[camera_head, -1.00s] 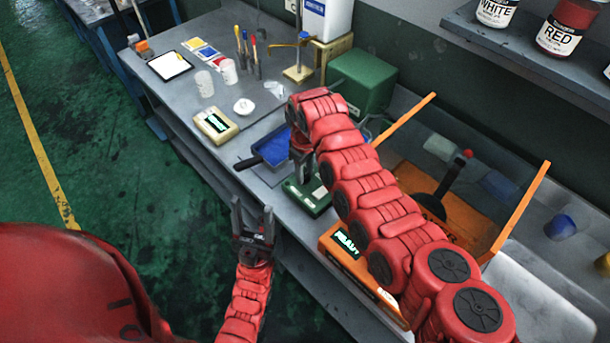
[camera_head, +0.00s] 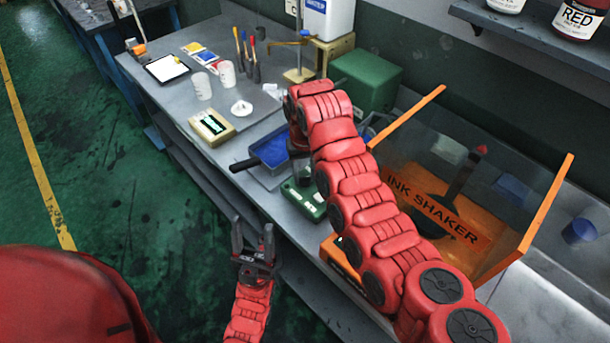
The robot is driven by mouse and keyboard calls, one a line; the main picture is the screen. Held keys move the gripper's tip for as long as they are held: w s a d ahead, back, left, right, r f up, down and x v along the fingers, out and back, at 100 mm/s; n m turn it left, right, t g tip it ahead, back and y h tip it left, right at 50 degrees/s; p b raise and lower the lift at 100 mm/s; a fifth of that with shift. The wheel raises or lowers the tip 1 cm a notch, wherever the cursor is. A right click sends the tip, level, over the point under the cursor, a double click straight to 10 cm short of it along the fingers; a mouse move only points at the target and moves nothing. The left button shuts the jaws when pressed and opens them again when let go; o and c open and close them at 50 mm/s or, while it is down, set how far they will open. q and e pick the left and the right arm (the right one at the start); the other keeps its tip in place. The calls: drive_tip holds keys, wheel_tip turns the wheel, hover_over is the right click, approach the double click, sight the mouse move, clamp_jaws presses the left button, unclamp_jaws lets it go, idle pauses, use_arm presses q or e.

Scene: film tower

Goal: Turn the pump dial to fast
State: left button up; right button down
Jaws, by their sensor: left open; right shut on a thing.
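A small green box (camera_head: 307,203) with a pale display stands near the front edge of the bench; it looks like the pump unit. My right gripper (camera_head: 300,172) reaches down over its back end and is shut on the pump dial, which the fingers and red arm hide. I cannot read the dial's setting. My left gripper (camera_head: 254,238) is open and empty, fingers up, in front of the bench and over the floor.
A blue ink tray (camera_head: 272,148) lies just behind the green box. The orange ink shaker (camera_head: 455,215) with its raised frame stands to the right, partly behind my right arm. A cream box with a display (camera_head: 212,127) sits left. A green machine (camera_head: 366,78) stands behind.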

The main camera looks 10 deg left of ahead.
sight(304, 178)
idle(0.4)
drive_tip(key=shift+c, duration=2.4)
unclamp_jaws()
wheel_tip(304, 178, up, 17)
drive_tip(key=b, duration=0.1)
drive_tip(key=shift+r, duration=0.2)
